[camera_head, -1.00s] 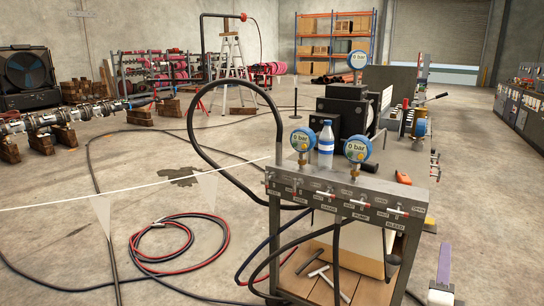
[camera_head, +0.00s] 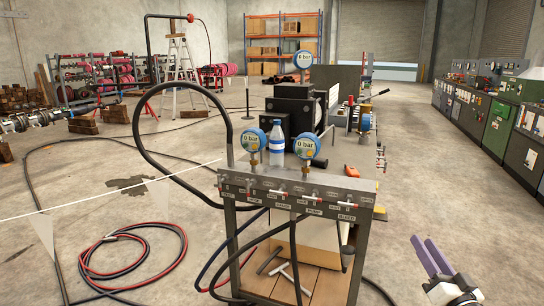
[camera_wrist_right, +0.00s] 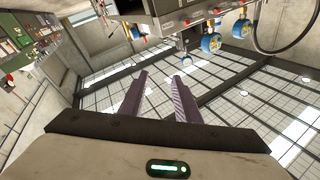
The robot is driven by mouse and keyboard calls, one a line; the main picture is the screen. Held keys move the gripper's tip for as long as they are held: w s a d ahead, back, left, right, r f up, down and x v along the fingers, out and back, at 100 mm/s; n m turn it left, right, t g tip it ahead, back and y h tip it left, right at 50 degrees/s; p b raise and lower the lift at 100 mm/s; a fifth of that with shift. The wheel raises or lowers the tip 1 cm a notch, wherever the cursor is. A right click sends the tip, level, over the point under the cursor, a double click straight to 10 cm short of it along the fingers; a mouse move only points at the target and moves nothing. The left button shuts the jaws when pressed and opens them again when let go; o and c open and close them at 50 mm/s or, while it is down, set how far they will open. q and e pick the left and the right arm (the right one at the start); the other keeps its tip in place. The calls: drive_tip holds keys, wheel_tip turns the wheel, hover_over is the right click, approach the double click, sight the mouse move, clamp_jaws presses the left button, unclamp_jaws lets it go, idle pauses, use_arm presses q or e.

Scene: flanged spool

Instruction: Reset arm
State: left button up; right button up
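My right gripper (camera_head: 424,240) shows at the lower right of the head view, with two purple-grey fingers pointing up and to the left. It is to the right of the grey test cart (camera_head: 352,272) and apart from it, over bare floor. In the right wrist view the two fingers of the right gripper (camera_wrist_right: 160,76) stand apart with nothing between them. My left gripper is in neither view.
The cart carries blue pressure gauges (camera_head: 305,145), a water bottle (camera_head: 277,148) and black hoses. A red and black hose coil (camera_head: 180,245) lies on the floor at left. Green and grey cabinets (camera_head: 503,115) line the right wall. Floor between cart and cabinets is clear.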

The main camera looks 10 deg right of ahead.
drive_tip(key=s+a+f+n+g+y, duration=0.2)
drive_tip(key=s+a+f+n+g, duration=0.3)
drive_tip(key=s+a+f, duration=0.45)
drive_tip(key=s+a+f+n+g+y, duration=0.2)
drive_tip(key=s+a+f+n+g, duration=0.4)
drive_tip(key=s+f, duration=0.6)
drive_tip(key=s+a+f+n+g, duration=0.1)
drive_tip(key=s+a+f+n, duration=0.1)
drive_tip(key=s+a+f, duration=0.6)
drive_tip(key=a+r+m, duration=0.2)
drive_tip(key=a+m, duration=0.2)
drive_tip(key=a, duration=0.5)
drive_tip(key=shift+m+t+y, duration=0.3)
drive_tip(key=shift+m+y, duration=0.1)
drive_tip(key=shift+s, duration=0.15)
